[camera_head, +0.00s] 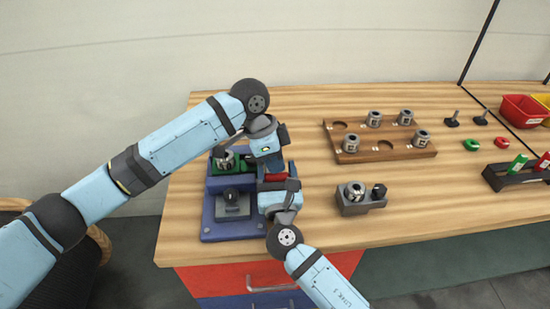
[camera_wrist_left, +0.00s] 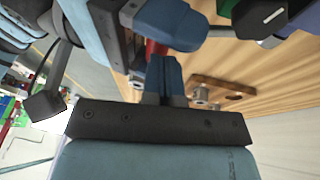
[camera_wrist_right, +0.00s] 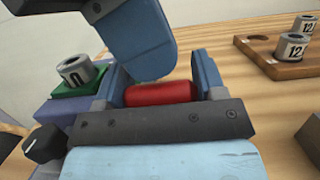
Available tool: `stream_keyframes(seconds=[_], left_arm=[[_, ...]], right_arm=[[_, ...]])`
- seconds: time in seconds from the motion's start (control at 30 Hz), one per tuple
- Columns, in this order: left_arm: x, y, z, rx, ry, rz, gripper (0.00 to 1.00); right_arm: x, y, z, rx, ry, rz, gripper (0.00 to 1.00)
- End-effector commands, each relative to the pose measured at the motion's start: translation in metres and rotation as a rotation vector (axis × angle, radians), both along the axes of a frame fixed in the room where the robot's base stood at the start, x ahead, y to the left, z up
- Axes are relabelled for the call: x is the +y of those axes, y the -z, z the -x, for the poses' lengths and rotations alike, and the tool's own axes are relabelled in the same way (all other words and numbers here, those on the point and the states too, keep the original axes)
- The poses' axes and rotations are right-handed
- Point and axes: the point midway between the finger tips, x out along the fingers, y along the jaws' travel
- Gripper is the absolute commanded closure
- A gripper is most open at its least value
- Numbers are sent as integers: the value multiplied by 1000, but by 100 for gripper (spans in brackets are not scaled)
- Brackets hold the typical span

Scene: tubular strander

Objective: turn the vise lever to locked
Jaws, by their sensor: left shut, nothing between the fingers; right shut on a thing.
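The blue vise (camera_head: 212,218) stands at the table's front left corner, with a green-topped part (camera_wrist_right: 75,82) carrying a grey ring-shaped piece (camera_wrist_right: 80,70). The lever's red handle (camera_wrist_right: 160,93) lies between the fingers of my right gripper (camera_wrist_right: 158,86), which is shut on it. A little of the red shows in the head view (camera_head: 274,177). My left gripper (camera_wrist_left: 166,68) is shut and empty, close above the handle; whether it touches is unclear. The lever's arm and pivot are mostly hidden by my grippers.
A grey fixture (camera_head: 361,203) stands to the right. Behind it is a wooden tray (camera_head: 359,154) with several grey pieces. A dark rack (camera_head: 512,178) is at far right. Bare tabletop lies between.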

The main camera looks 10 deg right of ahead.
Motion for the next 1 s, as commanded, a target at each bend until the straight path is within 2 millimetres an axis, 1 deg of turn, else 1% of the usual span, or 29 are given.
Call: stream_keyframes(seconds=[0.1, 0.27, 0.47, 0.5, 0.57, 0.6, 0.87, 1.0], left_arm=[[0, 2, 1, -7, 0, -1, 100], [0, 15, 8, -56, 1, -2, 100], [0, 19, 9, -55, 1, -6, 100], [0, 19, 9, -54, 1, -6, 100], [0, 19, 9, -53, 2, -6, 100], [0, 19, 9, -54, 1, -5, 100], [0, 16, 8, -58, 1, -2, 100], [0, 15, 7, -59, 0, -1, 100]], right_arm=[[0, -2, 0, -3, 0, -1, 79], [1, -3, 0, -4, 0, -2, 79], [1, -5, 0, -10, -1, -3, 79], [1, -6, 0, -10, -1, -3, 34], [1, -6, 0, -11, -1, -3, 20], [0, -5, 0, -9, -1, -3, 11], [0, -2, 0, -4, 0, -1, 11], [0, 0, 7, -2, 0, 0, 11]])
